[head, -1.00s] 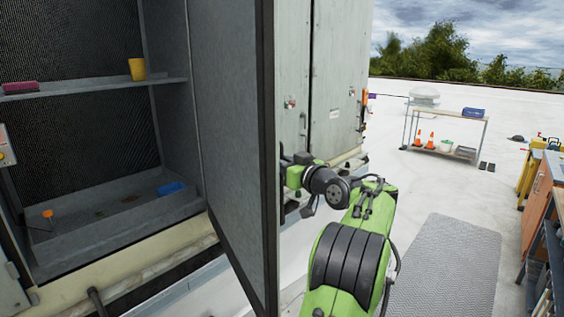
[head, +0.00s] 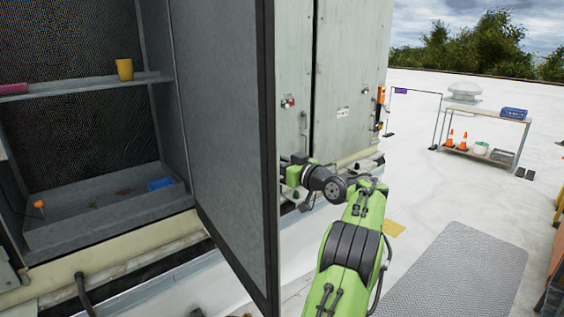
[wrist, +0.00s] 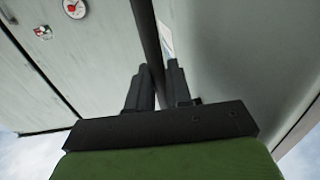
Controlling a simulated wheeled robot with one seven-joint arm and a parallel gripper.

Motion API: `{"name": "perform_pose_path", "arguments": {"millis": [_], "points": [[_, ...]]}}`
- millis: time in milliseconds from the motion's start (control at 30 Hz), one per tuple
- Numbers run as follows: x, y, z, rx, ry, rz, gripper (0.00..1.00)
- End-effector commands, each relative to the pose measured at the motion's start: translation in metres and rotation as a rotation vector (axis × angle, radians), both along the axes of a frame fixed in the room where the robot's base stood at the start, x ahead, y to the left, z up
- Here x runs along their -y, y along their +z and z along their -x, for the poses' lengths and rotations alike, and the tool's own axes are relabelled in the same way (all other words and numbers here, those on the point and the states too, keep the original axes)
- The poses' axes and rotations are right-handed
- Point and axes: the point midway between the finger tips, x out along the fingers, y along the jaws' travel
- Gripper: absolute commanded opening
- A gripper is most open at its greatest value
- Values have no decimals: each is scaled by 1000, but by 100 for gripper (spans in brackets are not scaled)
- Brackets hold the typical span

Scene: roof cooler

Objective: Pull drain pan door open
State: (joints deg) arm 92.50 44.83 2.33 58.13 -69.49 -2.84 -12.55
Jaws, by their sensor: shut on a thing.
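The drain pan door (head: 228,150) is a tall grey panel with a dark edge, standing wide open on the right side of the cabinet opening. The drain pan (head: 105,205) is a grey tray low in the cabinet. My gripper (wrist: 158,88) is shut on the door, with its two dark fingers on either side of the door's dark edge strip (wrist: 146,35). In the head view the fingertips are hidden behind the door; my wrist shows just right of its edge.
The cabinet shelf (head: 90,84) holds a yellow cup (head: 124,69) and a pink item (head: 12,89). A blue item (head: 160,184) lies in the pan. Closed cabinet panels (head: 345,85) stand behind my wrist. A cart (head: 487,116) and grey mat (head: 455,270) are at right on open roof.

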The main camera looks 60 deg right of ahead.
Motion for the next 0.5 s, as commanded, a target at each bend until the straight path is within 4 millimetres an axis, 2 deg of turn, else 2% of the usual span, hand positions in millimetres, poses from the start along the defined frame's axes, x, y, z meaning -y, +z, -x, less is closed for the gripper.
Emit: {"name": "perform_pose_path", "arguments": {"millis": [33, 333, 367, 467, 500], "points": [[-4, 7, -5, 12, 11, 12, 0], [-4, 8, -5, 12, 12, 14, 0], [-4, 8, -5, 12, 12, 14, 23], [-3, 7, -5, 10, 11, 13, 37], [-3, 6, -4, 9, 9, 11, 37]]}}
